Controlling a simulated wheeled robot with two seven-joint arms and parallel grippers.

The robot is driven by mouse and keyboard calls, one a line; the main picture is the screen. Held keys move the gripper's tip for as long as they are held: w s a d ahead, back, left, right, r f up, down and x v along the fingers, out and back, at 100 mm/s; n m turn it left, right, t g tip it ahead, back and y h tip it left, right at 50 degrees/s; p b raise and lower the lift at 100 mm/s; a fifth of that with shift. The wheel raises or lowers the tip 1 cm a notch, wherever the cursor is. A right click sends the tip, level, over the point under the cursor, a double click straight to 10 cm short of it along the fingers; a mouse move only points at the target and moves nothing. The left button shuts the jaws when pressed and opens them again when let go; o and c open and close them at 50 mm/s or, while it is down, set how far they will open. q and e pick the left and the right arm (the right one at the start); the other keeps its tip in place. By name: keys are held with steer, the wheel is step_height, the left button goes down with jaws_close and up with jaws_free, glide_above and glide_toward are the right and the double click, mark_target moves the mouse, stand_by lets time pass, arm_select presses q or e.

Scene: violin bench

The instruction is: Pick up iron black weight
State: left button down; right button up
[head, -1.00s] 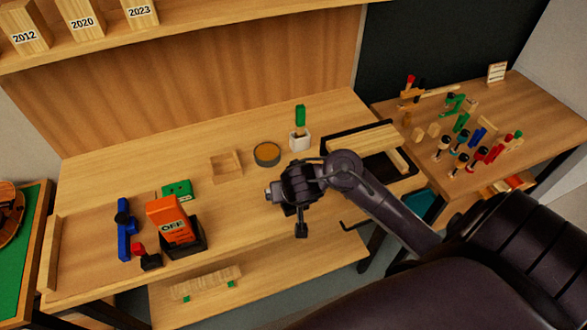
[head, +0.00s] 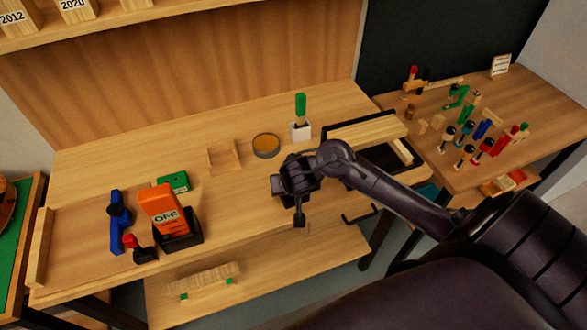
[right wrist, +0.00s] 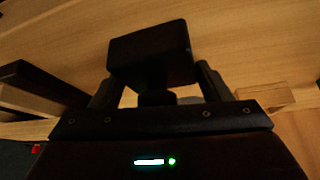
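The iron black weight (right wrist: 150,52) shows in the right wrist view as a dark block with a narrower neck, between the two fingers of my right gripper (right wrist: 158,78). The fingers stand close against its sides and appear shut on it. In the head view my right gripper (head: 298,192) is over the front part of the bench, in front of the round tin; its dark shape makes the weight hard to pick out there. The contact faces are hidden. My left gripper is not in view.
An orange OFF box (head: 163,205) stands left. The front middle is clear.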

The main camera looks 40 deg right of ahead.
steer(key=c, duration=1.2)
steer(key=shift+w+r, duration=0.1)
jaws_close()
steer(key=shift+r, duration=0.1)
